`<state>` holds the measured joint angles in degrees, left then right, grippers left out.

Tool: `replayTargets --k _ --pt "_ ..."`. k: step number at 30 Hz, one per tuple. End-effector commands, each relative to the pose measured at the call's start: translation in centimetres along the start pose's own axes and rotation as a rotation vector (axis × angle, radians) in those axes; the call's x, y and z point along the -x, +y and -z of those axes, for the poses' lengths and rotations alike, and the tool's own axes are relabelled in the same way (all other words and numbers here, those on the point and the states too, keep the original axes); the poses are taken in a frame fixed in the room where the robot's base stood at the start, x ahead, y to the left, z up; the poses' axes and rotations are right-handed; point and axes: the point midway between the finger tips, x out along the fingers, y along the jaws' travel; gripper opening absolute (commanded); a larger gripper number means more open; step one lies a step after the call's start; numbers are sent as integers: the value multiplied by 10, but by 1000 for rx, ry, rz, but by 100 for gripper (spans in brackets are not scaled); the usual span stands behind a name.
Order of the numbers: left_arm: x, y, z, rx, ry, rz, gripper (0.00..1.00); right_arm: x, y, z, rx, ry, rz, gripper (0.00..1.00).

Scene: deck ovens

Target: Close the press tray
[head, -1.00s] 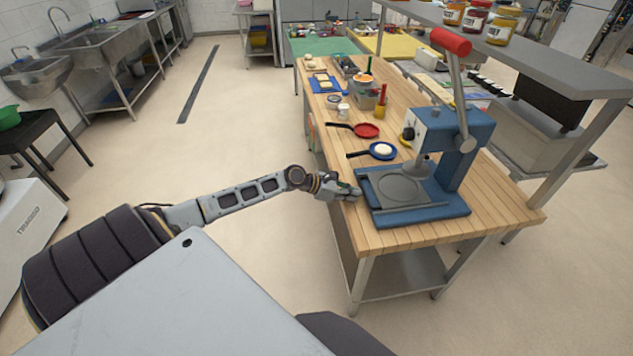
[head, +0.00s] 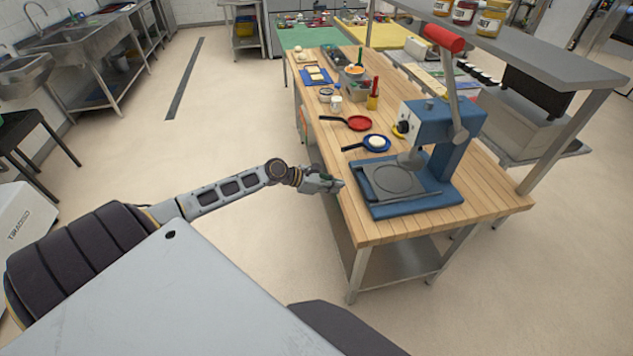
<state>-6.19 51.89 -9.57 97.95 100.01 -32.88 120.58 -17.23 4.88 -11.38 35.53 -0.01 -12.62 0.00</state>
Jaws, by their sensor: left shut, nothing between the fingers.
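The blue press (head: 437,125) stands on the near end of the wooden table. Its lever with a red handle (head: 444,38) points up. The grey press tray (head: 391,181), with a round plate on it, sticks out to the left from under the press head, over the blue base (head: 418,204). My left gripper (head: 338,185) is shut and empty at the table's left edge, just left of the tray and apart from it. My right gripper is not in view.
On the wooden table (head: 405,230), a blue pan (head: 376,143) with a white round piece and a red pan (head: 358,123) lie behind the press. A grey shelf with jars (head: 465,12) overhangs at the right. The floor left of the table is clear.

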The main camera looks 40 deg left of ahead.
Motion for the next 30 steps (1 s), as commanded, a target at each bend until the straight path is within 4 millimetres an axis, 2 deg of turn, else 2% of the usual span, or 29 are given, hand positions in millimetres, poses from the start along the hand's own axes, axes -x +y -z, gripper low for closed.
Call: replayTargets --k 8,21,30 --pt "19 0 1 0 1 0 0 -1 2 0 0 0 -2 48" --pt "46 0 0 0 1 0 0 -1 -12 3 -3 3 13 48" --pt "64 0 0 1 0 0 0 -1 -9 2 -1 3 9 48"
